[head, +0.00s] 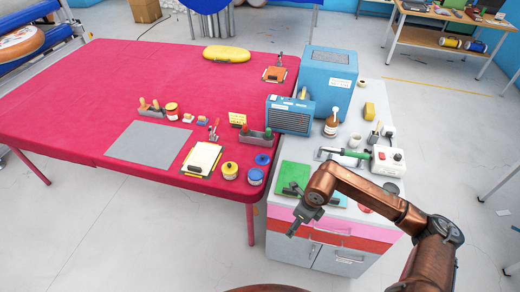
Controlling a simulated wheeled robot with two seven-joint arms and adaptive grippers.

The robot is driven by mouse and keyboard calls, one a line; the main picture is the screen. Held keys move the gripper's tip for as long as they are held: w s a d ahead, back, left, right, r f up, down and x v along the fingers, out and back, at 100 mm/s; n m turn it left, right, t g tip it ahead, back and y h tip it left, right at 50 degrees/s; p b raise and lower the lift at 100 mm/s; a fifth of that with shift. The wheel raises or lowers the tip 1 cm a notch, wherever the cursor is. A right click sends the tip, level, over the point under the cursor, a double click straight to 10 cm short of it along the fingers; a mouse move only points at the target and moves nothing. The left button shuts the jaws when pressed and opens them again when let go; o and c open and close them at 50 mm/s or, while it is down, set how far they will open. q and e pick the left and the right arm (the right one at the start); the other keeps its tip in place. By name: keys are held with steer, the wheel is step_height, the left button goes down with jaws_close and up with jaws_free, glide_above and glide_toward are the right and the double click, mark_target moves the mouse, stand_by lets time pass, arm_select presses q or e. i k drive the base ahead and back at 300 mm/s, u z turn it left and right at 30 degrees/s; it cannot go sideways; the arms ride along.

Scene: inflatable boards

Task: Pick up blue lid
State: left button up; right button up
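A flat blue disc, which looks like the blue lid (262,159), lies on the red table near its right front corner. Just in front of it stands a small round blue-topped tin (255,176). A yellow-topped jar (229,170) stands to the left of the tin. My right gripper (293,230) hangs in front of the grey cabinet, to the right of and nearer than the lid, clear of it. It is small and seen at an angle, so whether its fingers are apart is unclear. I see nothing held in it. My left gripper is out of view.
A clipboard (202,158), a grey tool holder (256,137) and a blue heater-like box (290,114) surround the lid area. A green board (294,177) and a white control box (388,160) sit on the cabinet. The table's left part is bare.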

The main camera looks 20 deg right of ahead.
mark_target(262, 160)
steer(key=i, duration=1.35)
